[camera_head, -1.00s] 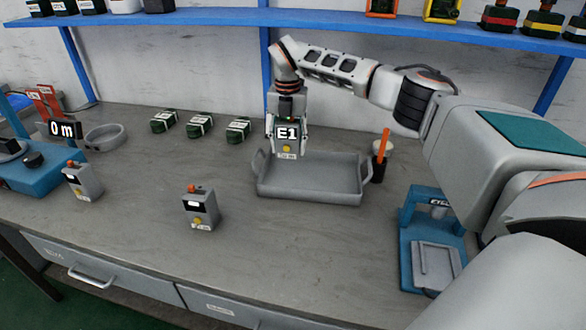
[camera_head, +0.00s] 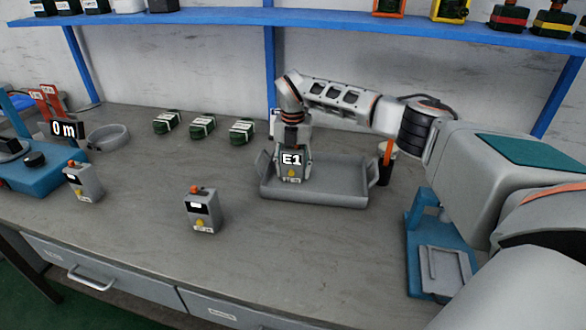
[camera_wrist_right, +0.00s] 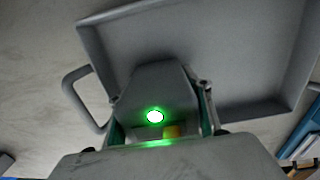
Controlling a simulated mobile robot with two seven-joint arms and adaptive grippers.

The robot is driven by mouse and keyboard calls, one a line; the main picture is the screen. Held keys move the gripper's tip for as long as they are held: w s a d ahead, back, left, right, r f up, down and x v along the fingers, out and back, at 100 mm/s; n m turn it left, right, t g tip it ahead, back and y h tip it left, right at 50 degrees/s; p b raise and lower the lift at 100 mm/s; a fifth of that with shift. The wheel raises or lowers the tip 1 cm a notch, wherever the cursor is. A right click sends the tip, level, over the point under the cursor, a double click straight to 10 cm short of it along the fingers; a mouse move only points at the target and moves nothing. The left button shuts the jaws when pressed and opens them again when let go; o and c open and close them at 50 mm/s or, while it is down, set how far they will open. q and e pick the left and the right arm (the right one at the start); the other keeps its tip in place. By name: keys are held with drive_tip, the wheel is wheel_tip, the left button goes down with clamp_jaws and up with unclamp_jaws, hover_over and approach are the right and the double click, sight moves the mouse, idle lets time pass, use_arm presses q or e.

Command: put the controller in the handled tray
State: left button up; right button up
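The handled tray (camera_head: 345,172), a grey tray with raised handles, sits on the bench at centre right; it also shows in the wrist view (camera_wrist_right: 215,50). My right gripper (camera_head: 293,158) points down at the tray's left part. It is shut on a grey controller with a yellow button (camera_head: 292,174), marked E1, whose lower end is inside the tray walls. In the right wrist view the controller (camera_wrist_right: 155,88) is between the fingers (camera_wrist_right: 163,108), with a green light showing. I cannot tell whether it touches the tray floor. My left gripper is out of view.
Two similar controllers with orange tops stand on the bench, at front centre (camera_head: 203,214) and at left (camera_head: 85,184). Several green packs (camera_head: 203,127) lie behind. A cup with an orange tool (camera_head: 386,165) is close to the tray's right end. A blue fixture (camera_head: 425,250) stands at right.

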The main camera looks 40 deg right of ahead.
drive_tip(key=shift+o, duration=0.9)
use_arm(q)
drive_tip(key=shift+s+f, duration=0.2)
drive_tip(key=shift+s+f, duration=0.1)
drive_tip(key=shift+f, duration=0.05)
use_arm(e)
wheel_tip(320, 180, up, 11)
drive_tip(key=shift+r+p, duration=0.2)
drive_tip(key=shift+p, duration=0.85)
drive_tip(key=shift+r, duration=0.45)
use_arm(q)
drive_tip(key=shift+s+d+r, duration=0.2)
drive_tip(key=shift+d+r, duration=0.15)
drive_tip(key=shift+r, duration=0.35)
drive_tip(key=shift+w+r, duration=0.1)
